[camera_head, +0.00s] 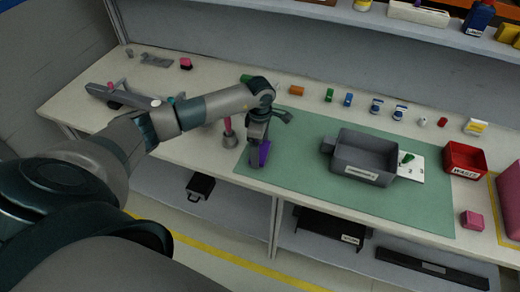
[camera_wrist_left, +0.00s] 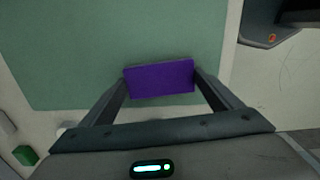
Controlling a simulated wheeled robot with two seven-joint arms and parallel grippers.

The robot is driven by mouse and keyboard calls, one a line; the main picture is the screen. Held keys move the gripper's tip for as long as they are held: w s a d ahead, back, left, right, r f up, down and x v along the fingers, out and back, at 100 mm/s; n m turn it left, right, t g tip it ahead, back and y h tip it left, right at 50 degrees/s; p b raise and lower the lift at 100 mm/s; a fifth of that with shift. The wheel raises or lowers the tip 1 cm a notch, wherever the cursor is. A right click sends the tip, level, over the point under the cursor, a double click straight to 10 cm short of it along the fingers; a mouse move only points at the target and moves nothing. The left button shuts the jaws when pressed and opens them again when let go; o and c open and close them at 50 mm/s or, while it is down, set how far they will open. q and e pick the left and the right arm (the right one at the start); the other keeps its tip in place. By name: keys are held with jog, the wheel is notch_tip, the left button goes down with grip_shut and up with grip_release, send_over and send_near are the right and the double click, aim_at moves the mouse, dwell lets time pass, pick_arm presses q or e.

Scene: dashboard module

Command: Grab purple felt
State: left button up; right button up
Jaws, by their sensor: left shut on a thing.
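The purple felt (camera_wrist_left: 160,79) is a flat rectangular piece. In the left wrist view it sits between the two fingers of my left gripper (camera_wrist_left: 163,84), which touch its left and right ends. In the head view the purple felt (camera_head: 264,152) shows as a narrow strip beside the fingers of my left gripper (camera_head: 258,157). That gripper points down over the left edge of the green mat (camera_head: 300,172). I cannot tell whether the felt touches the mat. My right gripper is not in view.
A grey bin (camera_head: 345,172) stands on the mat, with a white card (camera_head: 417,170) beside it. A red bin (camera_head: 466,158) stands at the right. Several small items line the back of the table. A pink-handled tool (camera_head: 229,138) stands just left of my gripper.

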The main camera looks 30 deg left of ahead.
aim_at(262, 152)
pick_arm(q)
jog(key=shift+r+b, duration=0.35)
jog(key=shift+r, duration=0.05)
jog(key=r+b, duration=0.2)
jog(key=r, duration=0.1)
jog(key=shift+d+r, duration=0.1)
jog(key=shift+d, duration=0.3)
jog(key=s+d+r+b, duration=0.1)
jog(key=d+r+b, duration=0.3)
jog(key=d+r, duration=0.3)
jog(key=shift+d, duration=1.95)
